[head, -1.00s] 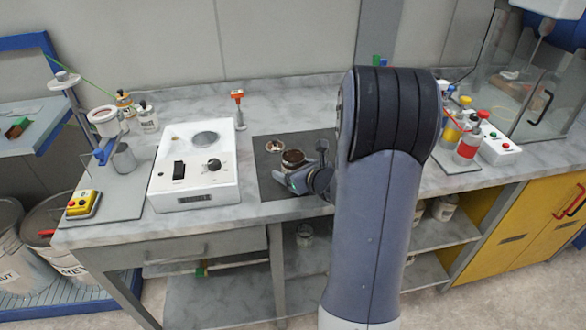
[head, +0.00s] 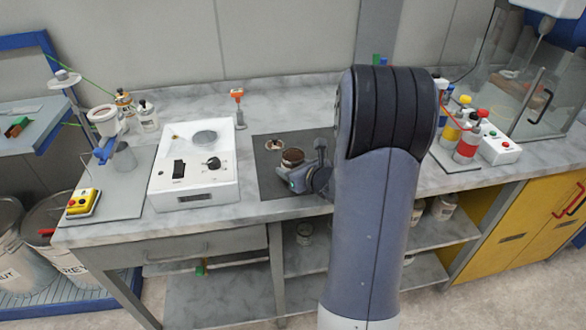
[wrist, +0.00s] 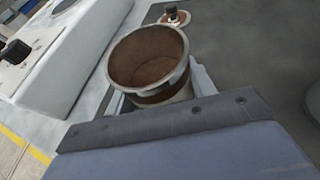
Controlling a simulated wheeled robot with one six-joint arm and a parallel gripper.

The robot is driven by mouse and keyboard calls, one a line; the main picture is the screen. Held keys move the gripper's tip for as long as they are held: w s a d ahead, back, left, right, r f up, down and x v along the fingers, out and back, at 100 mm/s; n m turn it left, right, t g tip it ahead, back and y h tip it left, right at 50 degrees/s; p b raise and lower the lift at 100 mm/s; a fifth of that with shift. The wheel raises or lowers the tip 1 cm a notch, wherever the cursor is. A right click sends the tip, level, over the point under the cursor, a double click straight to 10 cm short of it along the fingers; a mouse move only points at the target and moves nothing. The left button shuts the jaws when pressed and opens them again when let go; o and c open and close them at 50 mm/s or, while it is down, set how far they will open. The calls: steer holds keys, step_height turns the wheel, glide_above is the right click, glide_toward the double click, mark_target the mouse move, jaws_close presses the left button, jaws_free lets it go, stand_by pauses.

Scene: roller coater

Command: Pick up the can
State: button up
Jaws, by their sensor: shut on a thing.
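The can (head: 292,157) is a small open-topped metal can with a brown inside. It is at the dark mat (head: 268,183) in the middle of the bench in the head view. My gripper (head: 300,176) is shut on it from the front right. In the wrist view the can (wrist: 150,65) stands between my two pale fingers, its rim and brown interior showing. Its bottom is hidden by my gripper, so I cannot tell whether it touches the mat. A round lid-like piece with a dark knob (wrist: 172,15) lies just beyond the can.
A white box instrument (head: 195,165) with a knob stands left of the mat. A stand with a cup (head: 103,120) is farther left. Bottles with red and yellow caps (head: 467,145) stand right of my arm. Bench space (head: 290,100) behind the mat is clear.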

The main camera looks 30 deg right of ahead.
step_height(320, 180, up, 10)
steer(key=p, duration=0.2)
stand_by(0.3)
steer(key=shift+a, duration=0.15)
stand_by(0.3)
